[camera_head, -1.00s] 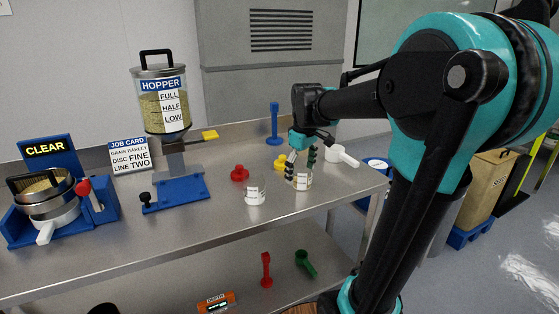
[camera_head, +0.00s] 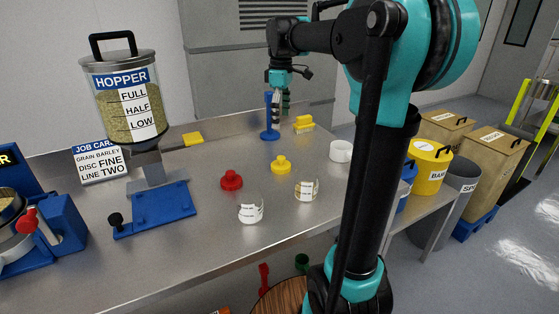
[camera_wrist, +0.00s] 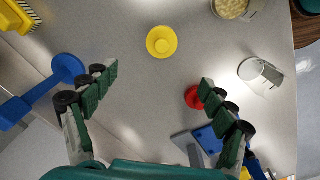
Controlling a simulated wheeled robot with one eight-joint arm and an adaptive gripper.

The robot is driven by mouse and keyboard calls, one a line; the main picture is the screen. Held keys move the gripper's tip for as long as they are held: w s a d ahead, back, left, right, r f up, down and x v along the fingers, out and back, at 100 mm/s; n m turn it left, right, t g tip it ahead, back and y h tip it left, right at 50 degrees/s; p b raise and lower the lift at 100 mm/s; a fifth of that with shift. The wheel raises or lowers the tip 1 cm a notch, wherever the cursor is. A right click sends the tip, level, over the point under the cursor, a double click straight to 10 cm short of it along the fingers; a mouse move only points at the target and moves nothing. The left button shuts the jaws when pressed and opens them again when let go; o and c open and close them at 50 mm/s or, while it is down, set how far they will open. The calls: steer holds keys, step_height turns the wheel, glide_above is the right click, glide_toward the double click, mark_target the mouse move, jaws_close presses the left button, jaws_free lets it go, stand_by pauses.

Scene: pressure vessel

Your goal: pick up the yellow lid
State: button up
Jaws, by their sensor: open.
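The yellow lid (camera_head: 281,166) with a round knob lies on the steel bench, behind the two small cups. It also shows in the wrist view (camera_wrist: 161,42), ahead of my fingers and roughly between their lines. My gripper (camera_head: 276,100) is raised above the back of the bench, in front of the blue post as the head view sees it. In the wrist view my gripper (camera_wrist: 157,82) has its green-padded fingers spread wide, with nothing between them. The lid is apart from the fingers.
A red lid (camera_head: 231,180), a white-labelled cup (camera_head: 251,211) and a cup of grain (camera_head: 306,191) stand near the yellow lid. A blue post (camera_head: 268,131) and a yellow brush (camera_head: 304,123) are behind. The hopper (camera_head: 126,105) stands at left.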

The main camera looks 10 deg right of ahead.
mark_target(281, 157)
step_height(281, 157, down, 11)
steer(key=shift+r, duration=0.1)
steer(key=shift+s+f, duration=0.2)
steer(key=shift+f, duration=2.55)
steer(key=c, duration=0.8)
